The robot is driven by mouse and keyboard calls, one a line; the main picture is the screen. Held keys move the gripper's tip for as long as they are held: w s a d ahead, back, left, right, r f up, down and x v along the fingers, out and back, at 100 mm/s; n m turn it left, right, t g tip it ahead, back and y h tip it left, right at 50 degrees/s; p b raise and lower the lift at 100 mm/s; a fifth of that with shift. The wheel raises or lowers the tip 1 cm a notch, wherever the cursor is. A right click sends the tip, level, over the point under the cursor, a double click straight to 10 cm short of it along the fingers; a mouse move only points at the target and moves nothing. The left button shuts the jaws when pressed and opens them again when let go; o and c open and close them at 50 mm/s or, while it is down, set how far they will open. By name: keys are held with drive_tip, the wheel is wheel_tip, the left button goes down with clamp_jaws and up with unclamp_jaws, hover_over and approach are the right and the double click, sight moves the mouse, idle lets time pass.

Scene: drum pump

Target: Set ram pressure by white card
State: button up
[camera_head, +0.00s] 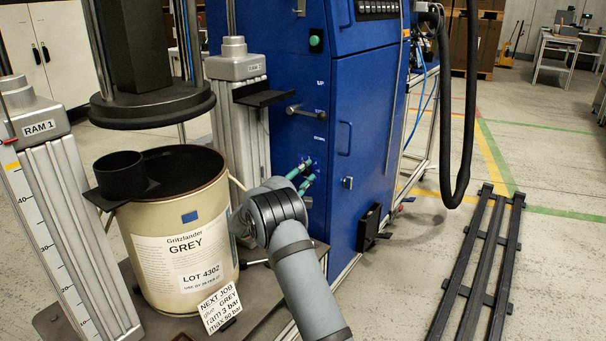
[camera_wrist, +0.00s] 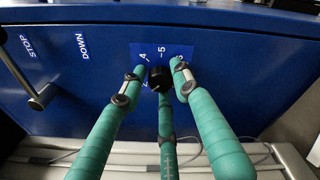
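The white card (camera_head: 220,309) leans at the foot of the drum in the head view; it reads NEXT JOB, GREY, ram 3 bar, max 50 bar. My gripper (camera_wrist: 160,74) has teal fingers left, right and below the knob. It looks open, with narrow gaps at the sides; whether the lower finger touches cannot be told. In the head view my gripper (camera_head: 306,174) is at the cabinet front. No pointer mark on the knob is legible.
The cream drum (camera_head: 190,236), labelled Gritzlander GREY, stands left of my arm, under the black plate (camera_head: 152,106). A lever (camera_wrist: 35,98) sticks out left of the fingers, near STOP and DOWN. The blue cabinet (camera_head: 365,100) rises behind. Floor to the right holds a black rack (camera_head: 483,260).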

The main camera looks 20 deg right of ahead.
drive_tip(key=c, duration=0.6)
clamp_jaws()
drive_tip(key=shift+f+b, duration=0.2)
drive_tip(key=shift+b, duration=0.25)
drive_tip(key=shift+f+m+b, duration=0.15)
drive_tip(key=shift+m+b, duration=0.45)
drive_tip(key=shift+b, duration=0.35)
drive_tip(key=m+b, duration=0.2)
drive_tip(key=b, duration=0.2)
drive_tip(key=shift+f, duration=0.2)
drive_tip(key=m+b, duration=0.2)
drive_tip(key=b, duration=0.2)
drive_tip(key=shift+m+h+b, duration=0.3)
drive_tip(key=shift+m, duration=0.1)
drive_tip(key=m+b, duration=0.3)
drive_tip(key=b, duration=0.1)
drive_tip(key=shift+r, duration=0.2)
drive_tip(key=shift+m, duration=0.3)
drive_tip(key=o, duration=1)
unclamp_jaws()
drive_tip(key=shift+r+h, duration=0.15)
drive_tip(key=shift+h, duration=0.15)
